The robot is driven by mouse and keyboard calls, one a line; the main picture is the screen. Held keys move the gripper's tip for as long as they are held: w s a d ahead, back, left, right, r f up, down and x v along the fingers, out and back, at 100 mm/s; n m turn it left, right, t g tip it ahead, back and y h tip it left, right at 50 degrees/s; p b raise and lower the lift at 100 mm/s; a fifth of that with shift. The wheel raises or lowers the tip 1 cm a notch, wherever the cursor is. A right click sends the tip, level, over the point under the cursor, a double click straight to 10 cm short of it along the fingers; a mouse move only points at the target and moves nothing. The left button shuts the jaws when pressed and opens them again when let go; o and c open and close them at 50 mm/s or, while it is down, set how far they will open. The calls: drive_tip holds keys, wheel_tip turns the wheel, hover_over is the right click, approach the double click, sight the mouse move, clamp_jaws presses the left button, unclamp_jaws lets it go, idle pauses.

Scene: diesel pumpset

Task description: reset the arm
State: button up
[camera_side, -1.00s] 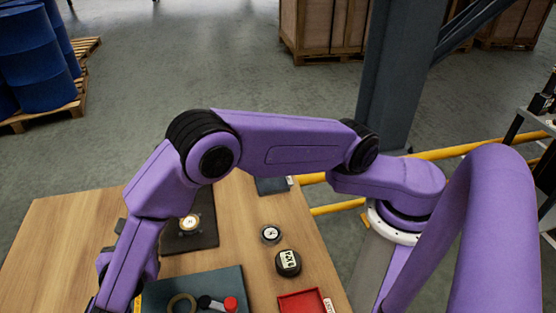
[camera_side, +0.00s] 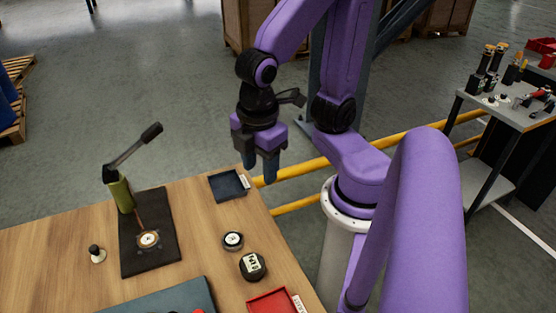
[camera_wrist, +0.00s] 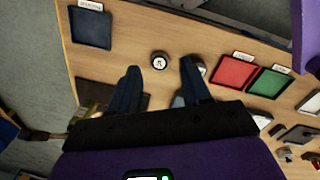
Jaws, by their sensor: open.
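My gripper (camera_side: 261,165) is raised above the far edge of the wooden table, over the dark blue tray, pointing down. Its two fingers are apart with nothing between them. In the wrist view my gripper (camera_wrist: 159,82) shows the same open fingers, with a small round dark piece with a white top (camera_wrist: 159,61) on the table beyond the gap. My arm is folded up near its base.
On the table (camera_side: 60,235) are a dark blue tray (camera_side: 228,186), a green lever device (camera_side: 121,194) on a black mat (camera_side: 165,255), a black labelled object (camera_side: 252,266) and a red tray (camera_side: 272,302). A yellow rail (camera_side: 300,171) runs behind. The air around my gripper looks clear.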

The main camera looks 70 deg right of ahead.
drive_tip(key=s+d, duration=0.1)
drive_tip(key=s+d+m+y, duration=0.1)
drive_tip(key=s, duration=0.1)
drive_tip(key=shift+s, duration=0.1)
